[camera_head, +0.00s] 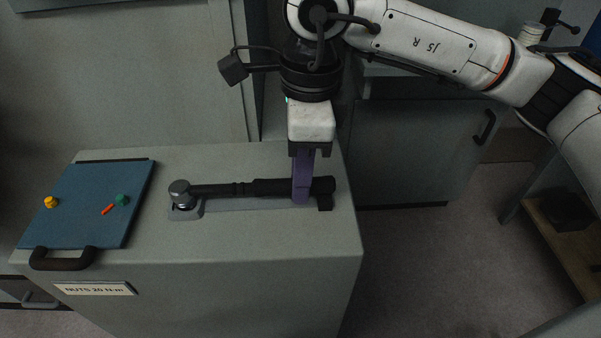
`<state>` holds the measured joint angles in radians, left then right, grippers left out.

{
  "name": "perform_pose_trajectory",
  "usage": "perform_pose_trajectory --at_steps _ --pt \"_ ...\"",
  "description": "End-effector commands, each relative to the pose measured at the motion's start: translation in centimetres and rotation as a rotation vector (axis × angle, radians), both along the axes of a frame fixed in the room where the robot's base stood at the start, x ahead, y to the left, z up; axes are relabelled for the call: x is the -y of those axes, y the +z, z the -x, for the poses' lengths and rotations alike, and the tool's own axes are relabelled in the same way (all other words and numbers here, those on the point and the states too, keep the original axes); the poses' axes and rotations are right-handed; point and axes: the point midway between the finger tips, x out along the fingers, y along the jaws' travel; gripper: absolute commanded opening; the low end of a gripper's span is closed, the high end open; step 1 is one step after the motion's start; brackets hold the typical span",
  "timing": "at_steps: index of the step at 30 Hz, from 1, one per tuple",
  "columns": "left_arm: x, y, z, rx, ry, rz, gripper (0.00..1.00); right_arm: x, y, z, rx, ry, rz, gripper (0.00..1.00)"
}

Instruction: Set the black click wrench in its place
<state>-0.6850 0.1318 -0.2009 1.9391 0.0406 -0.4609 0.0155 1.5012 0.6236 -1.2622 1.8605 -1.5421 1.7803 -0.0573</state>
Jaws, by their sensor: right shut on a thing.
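The black click wrench (228,190) lies lengthwise over a grey holder plate (226,206) on top of the grey cabinet. My right gripper (301,190) points down from above, with purple fingers shut on the handle. Whether the wrench rests fully on the holder or is slightly above it, I cannot tell. My left gripper is not in view.
A label (95,288) is on the front. The cabinet top behind the wrench is clear.

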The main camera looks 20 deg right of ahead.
Motion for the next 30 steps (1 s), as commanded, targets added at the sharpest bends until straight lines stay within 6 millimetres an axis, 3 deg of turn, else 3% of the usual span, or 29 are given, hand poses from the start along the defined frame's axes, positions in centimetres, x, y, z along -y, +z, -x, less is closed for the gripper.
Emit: perform_pose_trajectory --at_steps 12,13,17,30 --pt "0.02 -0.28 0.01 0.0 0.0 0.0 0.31 -0.03 -0.29 -0.01 0.001 0.0 -0.001 0.0" --pt "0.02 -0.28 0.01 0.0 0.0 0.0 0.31 -0.03 -0.3 -0.01 0.001 0.0 -0.001 0.23" --pt "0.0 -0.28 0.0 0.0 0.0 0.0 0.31 -0.02 -0.31 0.0 0.0 0.0 0.0 0.43" --pt "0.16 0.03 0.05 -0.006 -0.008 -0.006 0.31 0.0 -0.36 0.01 0.0 0.0 0.001 0.43"
